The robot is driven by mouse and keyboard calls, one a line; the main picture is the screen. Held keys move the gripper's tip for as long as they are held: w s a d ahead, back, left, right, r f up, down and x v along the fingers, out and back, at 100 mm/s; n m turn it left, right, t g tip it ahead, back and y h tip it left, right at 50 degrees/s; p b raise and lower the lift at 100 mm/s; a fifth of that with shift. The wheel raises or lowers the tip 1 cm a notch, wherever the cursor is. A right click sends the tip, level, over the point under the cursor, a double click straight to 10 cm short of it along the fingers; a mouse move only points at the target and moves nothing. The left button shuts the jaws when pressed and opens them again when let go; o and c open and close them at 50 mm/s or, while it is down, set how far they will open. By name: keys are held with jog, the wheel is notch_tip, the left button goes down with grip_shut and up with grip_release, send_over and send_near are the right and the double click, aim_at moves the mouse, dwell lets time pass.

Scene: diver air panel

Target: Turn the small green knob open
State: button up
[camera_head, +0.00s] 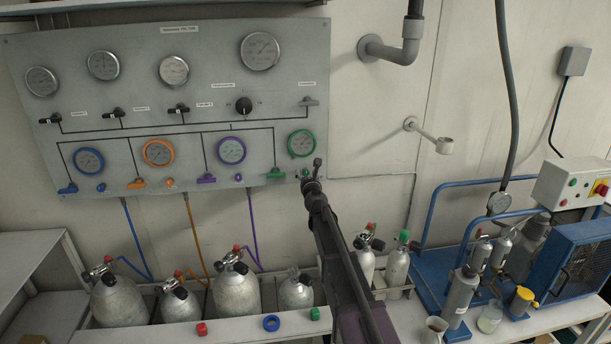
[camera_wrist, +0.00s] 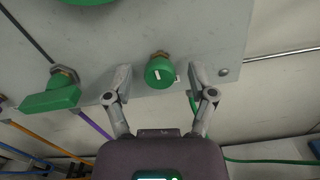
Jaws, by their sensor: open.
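The small green knob (camera_wrist: 159,73) is round, with a white mark on its face and a brass collar behind it. It sits near the lower right corner of the grey panel (camera_wrist: 190,22) in the wrist view. My gripper (camera_wrist: 158,82) is open, with one finger on each side of the knob and visible gaps to it. In the head view my gripper (camera_head: 312,172) is at the panel's lower right, below the green-rimmed gauge (camera_head: 301,143). The knob is small there and partly hidden by the gripper.
A green lever handle (camera_wrist: 50,98) sits left of the knob, with its left part near the picture edge. A green hose (camera_wrist: 270,161) runs below right. Gas cylinders (camera_head: 233,288) stand in a rack under the panel.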

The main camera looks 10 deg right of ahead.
grip_shut()
dwell(0.3)
